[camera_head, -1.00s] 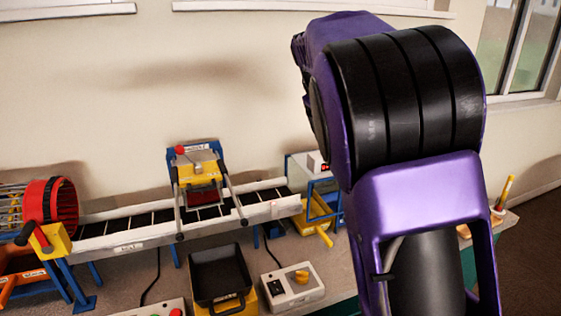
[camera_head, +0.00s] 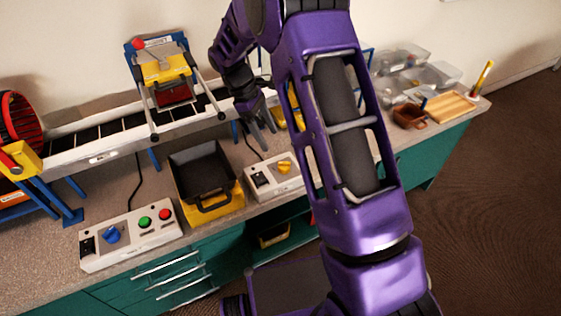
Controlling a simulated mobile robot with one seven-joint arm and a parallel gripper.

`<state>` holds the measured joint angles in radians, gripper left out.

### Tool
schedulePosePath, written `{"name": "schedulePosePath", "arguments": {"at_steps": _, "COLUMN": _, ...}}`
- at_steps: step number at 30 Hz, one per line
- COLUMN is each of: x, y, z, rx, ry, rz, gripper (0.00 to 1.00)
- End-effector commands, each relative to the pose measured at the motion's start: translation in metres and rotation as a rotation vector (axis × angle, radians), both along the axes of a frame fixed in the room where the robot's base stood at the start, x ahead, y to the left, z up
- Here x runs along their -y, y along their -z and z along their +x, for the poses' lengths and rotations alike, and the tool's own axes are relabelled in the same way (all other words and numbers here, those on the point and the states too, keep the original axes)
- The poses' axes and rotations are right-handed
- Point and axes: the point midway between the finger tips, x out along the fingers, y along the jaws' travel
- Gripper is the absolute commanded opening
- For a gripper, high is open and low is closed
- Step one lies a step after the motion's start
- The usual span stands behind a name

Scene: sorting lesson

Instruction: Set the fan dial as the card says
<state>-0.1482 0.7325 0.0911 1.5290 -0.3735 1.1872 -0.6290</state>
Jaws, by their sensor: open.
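A white control box (camera_head: 262,184) stands on the bench with a yellow dial (camera_head: 284,167) and a black switch. A second white box (camera_head: 137,250) at the front left has a blue dial (camera_head: 111,235), a green button and a red button. I cannot tell from lettering which dial is the fan's. No card can be made out. My gripper (camera_head: 263,141) is open and points down, just above and behind the yellow-dial box, apart from the dial. My arm hides part of the bench to its right.
A conveyor (camera_head: 110,141) with a yellow and blue frame runs along the back. A black tray (camera_head: 199,169) on a yellow base stands between the boxes. A red cage (camera_head: 18,120) is at far left. Clear bins (camera_head: 405,57) and a wooden board (camera_head: 449,107) lie right.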

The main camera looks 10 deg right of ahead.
Motion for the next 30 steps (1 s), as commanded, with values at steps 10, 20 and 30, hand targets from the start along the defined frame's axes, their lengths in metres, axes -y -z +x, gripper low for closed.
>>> {"name": "schedulePosePath", "arguments": {"at_steps": 10, "x": 0.025, "y": 0.07, "z": -0.015, "rx": -0.002, "ry": 0.002, "rz": -0.001, "gripper": 0.75}}
{"name": "schedulePosePath", "arguments": {"at_steps": 20, "x": 0.035, "y": 0.097, "z": -0.02, "rx": 0.002, "ry": 0.001, "rz": 0.001, "gripper": 0.75}}
{"name": "schedulePosePath", "arguments": {"at_steps": 30, "x": 0.035, "y": 0.097, "z": -0.02, "rx": 0.002, "ry": 0.001, "rz": 0.001, "gripper": 0.63}}
